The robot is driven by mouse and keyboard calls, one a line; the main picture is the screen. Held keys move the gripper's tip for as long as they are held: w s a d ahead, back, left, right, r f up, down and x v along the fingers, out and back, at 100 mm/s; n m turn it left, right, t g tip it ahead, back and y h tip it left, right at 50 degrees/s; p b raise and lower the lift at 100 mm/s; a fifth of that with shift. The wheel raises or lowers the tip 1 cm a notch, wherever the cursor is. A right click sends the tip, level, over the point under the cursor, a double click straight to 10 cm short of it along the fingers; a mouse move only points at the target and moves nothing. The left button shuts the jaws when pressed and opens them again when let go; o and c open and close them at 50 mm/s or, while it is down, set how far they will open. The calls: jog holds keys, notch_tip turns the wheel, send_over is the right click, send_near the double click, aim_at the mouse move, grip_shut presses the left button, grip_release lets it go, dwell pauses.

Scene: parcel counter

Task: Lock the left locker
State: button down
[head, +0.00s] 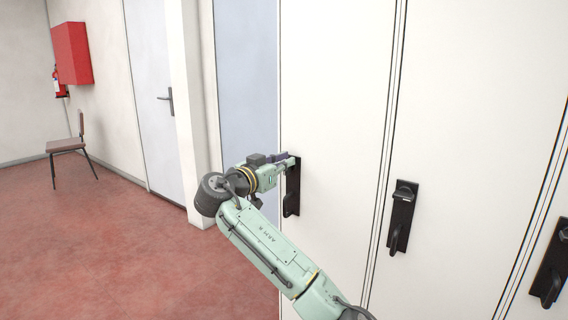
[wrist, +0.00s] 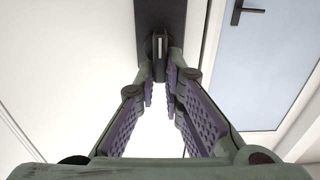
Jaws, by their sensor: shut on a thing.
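The left locker (head: 335,90) has a tall white door, which looks closed. A black lock plate (head: 293,182) is on the door near its left edge, with a dark pull handle (head: 288,206) at its lower end. My gripper (head: 290,160) is at the top of this plate, its fingers shut on the lock's turn knob. In the wrist view my gripper (wrist: 161,70) has its two purple-padded fingers on either side of the small knob (wrist: 160,46) on the black plate (wrist: 161,14). The fingers hide much of the knob in the head view.
More white lockers stand to the right, with a middle lock plate (head: 402,215) and a right one (head: 553,262). A grey-blue door with a lever handle (head: 167,100) and a chair (head: 70,146) are at the left. The red floor (head: 120,245) there is clear.

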jog(key=shift+a+f+b, duration=0.1)
jog(key=shift+f+b, duration=0.05)
jog(key=shift+b, duration=0.2)
jog(key=shift+w+a+f+n+p, duration=0.25)
jog(key=shift+n+p, duration=0.1)
jog(key=shift+n, duration=2.65)
jog(key=shift+w+a+f+n+p, duration=0.1)
jog(key=shift+a+f+n+p, duration=0.2)
jog(key=shift+n, duration=2.7)
jog(key=shift+w+a+f+n+p, duration=0.2)
jog(key=shift+n+p, duration=0.2)
jog(key=shift+n, duration=2.6)
jog(key=c, duration=1.7)
grip_release()
jog(key=shift+s, duration=0.1)
